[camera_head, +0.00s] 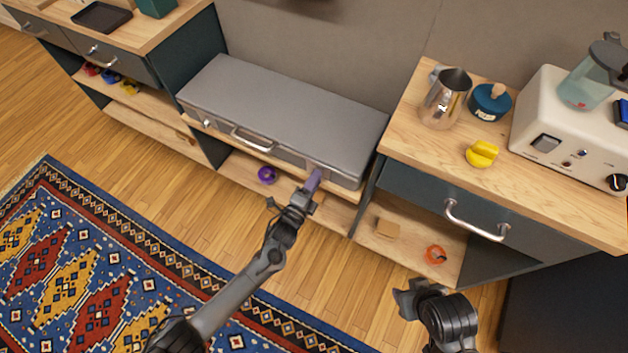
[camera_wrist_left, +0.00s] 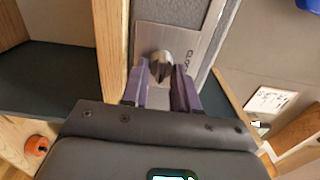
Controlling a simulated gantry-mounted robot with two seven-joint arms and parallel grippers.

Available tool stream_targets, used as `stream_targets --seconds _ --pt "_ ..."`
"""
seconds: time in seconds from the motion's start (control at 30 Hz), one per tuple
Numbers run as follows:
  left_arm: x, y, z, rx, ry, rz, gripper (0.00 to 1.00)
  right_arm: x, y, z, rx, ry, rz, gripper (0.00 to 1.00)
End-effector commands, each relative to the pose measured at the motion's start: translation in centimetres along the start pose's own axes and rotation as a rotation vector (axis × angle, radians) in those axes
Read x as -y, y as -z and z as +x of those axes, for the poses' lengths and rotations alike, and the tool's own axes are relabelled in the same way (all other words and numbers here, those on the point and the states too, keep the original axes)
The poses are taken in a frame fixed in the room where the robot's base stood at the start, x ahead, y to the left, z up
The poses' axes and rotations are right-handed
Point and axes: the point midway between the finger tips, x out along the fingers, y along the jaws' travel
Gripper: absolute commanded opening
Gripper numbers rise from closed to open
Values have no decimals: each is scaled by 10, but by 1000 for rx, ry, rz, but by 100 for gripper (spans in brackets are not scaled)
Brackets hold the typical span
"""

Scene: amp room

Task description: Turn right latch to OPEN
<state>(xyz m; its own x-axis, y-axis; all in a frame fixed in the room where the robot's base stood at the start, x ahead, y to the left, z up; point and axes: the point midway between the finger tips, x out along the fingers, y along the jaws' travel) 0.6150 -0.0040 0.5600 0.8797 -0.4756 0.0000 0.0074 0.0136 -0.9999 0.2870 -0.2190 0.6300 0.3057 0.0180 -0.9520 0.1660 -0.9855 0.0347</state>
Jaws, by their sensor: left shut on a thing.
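A long grey case (camera_head: 280,105) lies on a low wooden shelf unit, with a metal handle (camera_head: 252,140) on its front. Its left latch (camera_head: 206,122) shows near the left end. My left gripper (camera_head: 314,181) reaches the right latch from the front and hides most of it in the head view. In the left wrist view, the purple fingers of my left gripper (camera_wrist_left: 160,82) are shut on the metal knob of the right latch (camera_wrist_left: 160,65). Letters reading "CLO" show on the latch plate (camera_wrist_left: 198,50) beside it. My right gripper (camera_head: 418,298) hangs low at the right, its jaws unclear.
A drawer cabinet (camera_head: 415,183) stands right of the case, with a metal jug (camera_head: 445,100), a yellow object (camera_head: 482,154) and a white appliance (camera_head: 550,120) on top. A purple item (camera_head: 268,175) and an orange item (camera_head: 436,254) sit on lower shelves.

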Motion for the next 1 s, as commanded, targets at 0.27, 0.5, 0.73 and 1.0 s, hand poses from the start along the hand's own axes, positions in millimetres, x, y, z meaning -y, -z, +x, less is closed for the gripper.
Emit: stream_targets --seconds 0.27,0.5,0.73,1.0 --pt "-1 0 0 0 -2 1 0 1 0 0 -1 4 5 43" --pt "-1 0 0 0 -1 0 51 1 0 0 -1 4 5 43" --pt "0 0 -1 0 -1 0 51 1 0 -1 0 2 3 43" --pt "3 0 -28 0 -3 0 51 -2 5 -17 1 -4 -4 43"
